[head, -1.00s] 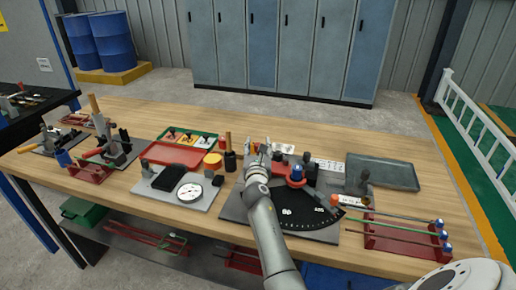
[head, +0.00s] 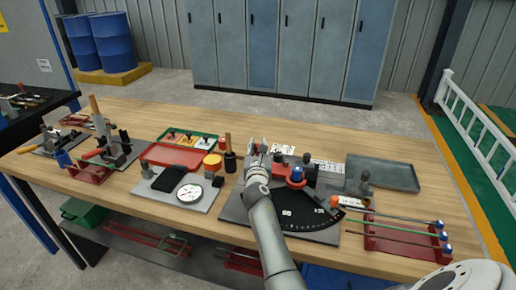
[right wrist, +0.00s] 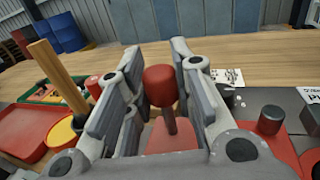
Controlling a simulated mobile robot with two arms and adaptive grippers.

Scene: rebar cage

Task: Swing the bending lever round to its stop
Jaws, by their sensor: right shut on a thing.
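The bending fixture (head: 235,208) is a grey plate on the wooden bench, with a black angle sector (head: 285,219) marked with white numbers and a blue-topped post (head: 297,174). The bending lever's red knob (right wrist: 160,86) stands on a short dark stem over a red arm in the right wrist view. My right gripper (head: 258,149) is at the back left of the fixture in the head view. My gripper and forearm hide most of the lever in the head view. My left gripper is out of view.
A wooden-handled tool in a dark cup (head: 230,162) and a yellow-topped red can (head: 212,164) stand close left of my gripper. A dial plate (head: 150,190) lies further left. A grey tray (head: 392,174) and a red rod rack (head: 385,246) are at the right.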

